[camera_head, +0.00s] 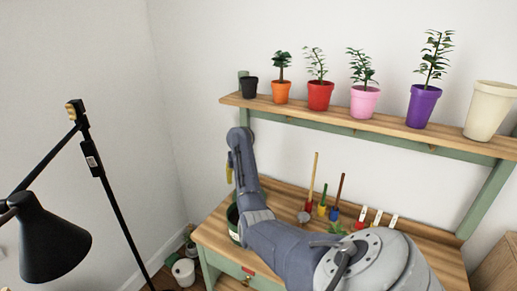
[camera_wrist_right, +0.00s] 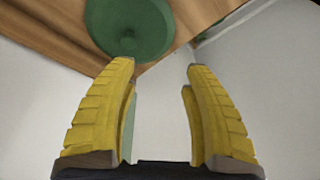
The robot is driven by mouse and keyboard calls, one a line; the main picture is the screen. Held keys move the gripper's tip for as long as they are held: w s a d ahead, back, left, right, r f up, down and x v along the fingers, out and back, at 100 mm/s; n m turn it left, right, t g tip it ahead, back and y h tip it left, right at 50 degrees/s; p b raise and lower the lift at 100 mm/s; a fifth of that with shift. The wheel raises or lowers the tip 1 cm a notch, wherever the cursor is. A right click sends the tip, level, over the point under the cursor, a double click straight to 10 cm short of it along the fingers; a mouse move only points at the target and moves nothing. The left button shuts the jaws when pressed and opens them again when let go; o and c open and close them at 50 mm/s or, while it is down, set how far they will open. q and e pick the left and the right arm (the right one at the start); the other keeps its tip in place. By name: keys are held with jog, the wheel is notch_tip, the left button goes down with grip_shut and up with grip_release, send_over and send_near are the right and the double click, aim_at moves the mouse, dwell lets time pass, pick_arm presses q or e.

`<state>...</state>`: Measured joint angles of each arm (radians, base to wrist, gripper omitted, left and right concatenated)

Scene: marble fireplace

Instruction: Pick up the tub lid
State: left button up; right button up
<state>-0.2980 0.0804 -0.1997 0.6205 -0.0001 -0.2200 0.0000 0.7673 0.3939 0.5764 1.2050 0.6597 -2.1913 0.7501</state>
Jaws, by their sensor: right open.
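A round green lid (camera_wrist_right: 130,22) with a small knob in its middle shows at the top of the right wrist view, over a wooden surface. My right gripper (camera_wrist_right: 162,66) is open, with its two yellow fingers apart and nothing between them. The lid is beyond the fingertips, up and to the left. In the head view a dark green tub (camera_head: 234,224) stands at the left end of the wooden bench, partly hidden behind my right arm. A yellow finger of my right gripper (camera_head: 229,168) shows above the tub. My left gripper is not in view.
The wooden bench (camera_head: 212,235) holds several upright hand tools and white plant labels (camera_head: 362,215) at its back. A shelf (camera_head: 300,113) above bears several pots, most with plants. A black floor lamp (camera_head: 55,240) stands at the left. A white pot (camera_head: 183,270) is on the floor.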

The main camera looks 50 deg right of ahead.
jog(key=shift+n, duration=0.5)
jog(key=s+d+f, duration=0.2)
jog(key=d, duration=0.1)
jog(key=s+d+f, duration=0.1)
jog(key=shift+d+f, duration=0.25)
jog(key=shift+f, duration=0.1)
jog(key=shift+x, duration=3.45)
jog(key=shift+o, duration=0.2)
jog(key=shift+a, duration=0.1)
grip_shut()
